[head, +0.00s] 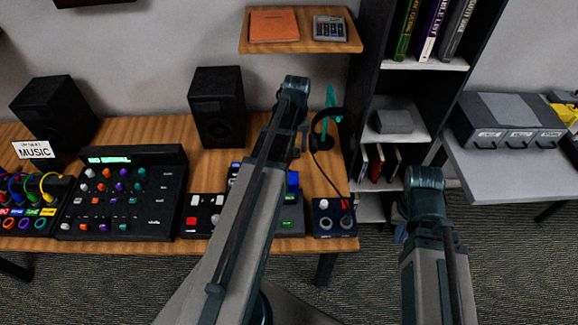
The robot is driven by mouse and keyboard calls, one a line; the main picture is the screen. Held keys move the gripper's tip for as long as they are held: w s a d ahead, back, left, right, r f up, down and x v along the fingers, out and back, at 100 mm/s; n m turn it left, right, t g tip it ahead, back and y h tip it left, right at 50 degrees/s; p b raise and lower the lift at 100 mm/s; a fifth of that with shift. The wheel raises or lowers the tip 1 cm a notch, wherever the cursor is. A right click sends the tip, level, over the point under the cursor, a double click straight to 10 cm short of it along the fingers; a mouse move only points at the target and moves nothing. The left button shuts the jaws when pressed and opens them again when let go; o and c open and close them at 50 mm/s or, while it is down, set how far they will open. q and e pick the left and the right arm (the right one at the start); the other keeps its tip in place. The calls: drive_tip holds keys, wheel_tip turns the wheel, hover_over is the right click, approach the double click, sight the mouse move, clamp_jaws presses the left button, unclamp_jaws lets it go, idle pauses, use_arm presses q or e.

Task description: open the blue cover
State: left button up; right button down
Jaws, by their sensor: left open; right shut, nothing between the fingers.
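A small blue piece (293,182), which looks like the blue cover, stands up on a grey box with a green-lit label (289,224) near the desk's right end. My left arm crosses in front and hides part of the box. I cannot tell whether the cover is raised or closed. My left gripper (301,143) is open, mostly hidden behind its own arm, above and beyond the blue piece. My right gripper (400,233) is shut and empty, largely hidden by its wrist, off to the right of the desk.
A box with red and white buttons (203,214) and a dark blue box with knobs (334,217) flank the grey box. A mixer (123,195), speakers (217,107), and headphones on a stand (322,135) share the desk (110,244). A shelf (425,63) stands at right.

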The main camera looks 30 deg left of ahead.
sight(289, 182)
use_arm(q)
drive_tip(key=shift+w+a+n, duration=0.1)
drive_tip(key=shift+a+n, duration=0.2)
drive_tip(key=shift+a, duration=0.9)
drive_tip(key=shift+f, duration=0.1)
wheel_tip(289, 182, down, 14)
drive_tip(key=b, duration=1.4)
drive_tip(key=shift+r, duration=0.2)
clamp_jaws()
